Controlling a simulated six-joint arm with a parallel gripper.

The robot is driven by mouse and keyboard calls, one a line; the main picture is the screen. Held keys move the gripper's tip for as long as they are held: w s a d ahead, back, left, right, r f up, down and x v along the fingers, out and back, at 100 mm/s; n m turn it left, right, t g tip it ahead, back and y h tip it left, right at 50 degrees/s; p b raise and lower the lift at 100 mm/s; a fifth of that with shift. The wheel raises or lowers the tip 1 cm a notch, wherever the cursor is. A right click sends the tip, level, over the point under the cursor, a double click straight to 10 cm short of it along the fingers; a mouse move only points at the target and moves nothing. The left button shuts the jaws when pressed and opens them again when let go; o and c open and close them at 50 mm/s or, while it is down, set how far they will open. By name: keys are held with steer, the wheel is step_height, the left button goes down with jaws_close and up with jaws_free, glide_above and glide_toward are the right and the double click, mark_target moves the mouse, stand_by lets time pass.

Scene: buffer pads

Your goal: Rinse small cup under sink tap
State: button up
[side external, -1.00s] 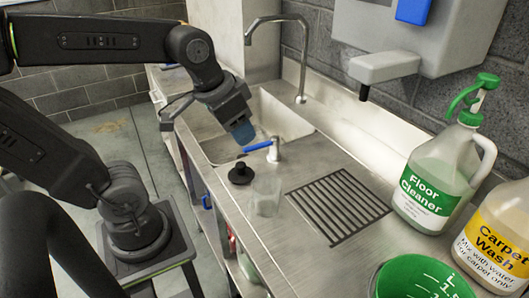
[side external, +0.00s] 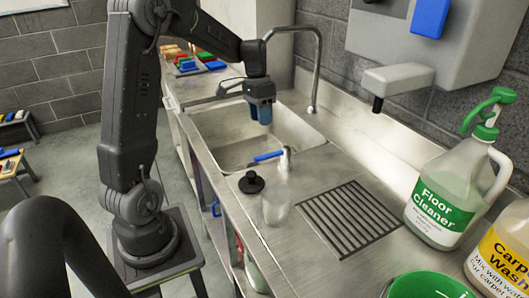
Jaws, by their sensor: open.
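A small clear cup (side external: 276,207) stands on the steel counter at the front edge of the sink area, beside a black round stopper-like piece (side external: 251,183). A short fitting with a blue lever (side external: 268,156) stands at the basin's front rim, close behind the cup.
A slotted drain grate (side external: 350,215) lies right of the cup. A floor cleaner jug (side external: 440,208), a carpet wash jug (side external: 500,255) and a green bucket (side external: 432,287) crowd the right. A wall dispenser (side external: 398,78) overhangs the counter. Coloured blocks (side external: 190,58) sit at the back.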

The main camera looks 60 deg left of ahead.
mark_target(272, 156)
steer(key=f, duration=0.3)
steer(key=d+f, duration=0.1)
steer(key=f, duration=0.3)
steer(key=d+f, duration=0.1)
steer(key=f, duration=0.3)
steer(key=shift+d+f, duration=0.15)
jaws_close()
